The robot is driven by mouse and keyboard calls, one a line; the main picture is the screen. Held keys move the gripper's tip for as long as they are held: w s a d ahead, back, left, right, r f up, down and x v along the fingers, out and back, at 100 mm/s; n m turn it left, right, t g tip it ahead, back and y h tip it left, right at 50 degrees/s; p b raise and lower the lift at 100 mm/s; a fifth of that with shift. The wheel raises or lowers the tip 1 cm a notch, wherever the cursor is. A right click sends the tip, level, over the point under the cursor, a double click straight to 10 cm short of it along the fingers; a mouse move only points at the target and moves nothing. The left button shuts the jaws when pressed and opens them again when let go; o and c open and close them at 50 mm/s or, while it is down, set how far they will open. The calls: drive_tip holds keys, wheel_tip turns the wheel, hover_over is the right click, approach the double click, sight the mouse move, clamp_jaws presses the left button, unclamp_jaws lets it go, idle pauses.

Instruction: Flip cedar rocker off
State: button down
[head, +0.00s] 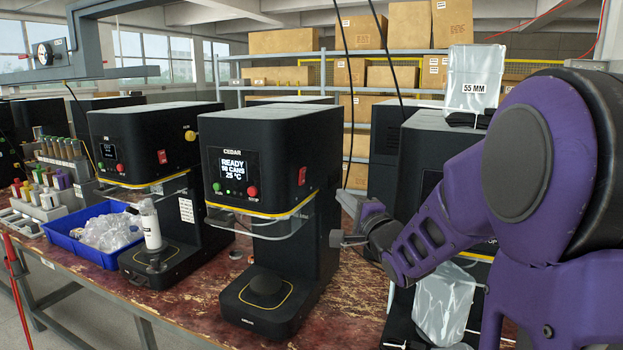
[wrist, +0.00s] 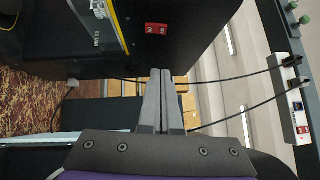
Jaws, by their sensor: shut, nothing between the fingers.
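The machine labelled CEDAR (head: 255,150) is a black seamer with a lit screen reading READY, 98 CANS and 25 °C. A red rocker (head: 302,175) is on its right side face. In the wrist view the red rocker (wrist: 156,29) shows two round marks and lies beyond my fingertips; its on or off position cannot be told. My gripper (head: 337,239) is shut and empty to the right of the machine, lower than the rocker in the head view. In the wrist view the closed fingers (wrist: 160,73) point toward the side face, apart from the rocker.
Another black seamer (head: 140,140) with its own red rocker stands left of CEDAR. A seamer at right is partly hidden by my arm, with a plastic bag (head: 443,305) in front. Black cords (wrist: 235,78) run to a power strip (wrist: 298,115). A blue tray (head: 92,250) holds clear bags.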

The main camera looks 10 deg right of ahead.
drive_tip(key=shift+w, duration=0.1)
approach(305, 171)
drive_tip(key=w+d, duration=0.2)
drive_tip(key=w, duration=0.2)
drive_tip(key=w+a, duration=0.2)
drive_tip(key=a, duration=0.1)
drive_tip(key=shift+w+a+r, duration=0.15)
drive_tip(key=shift+r, duration=0.05)
drive_tip(key=v, duration=1.7)
drive_tip(key=shift+s, duration=0.25)
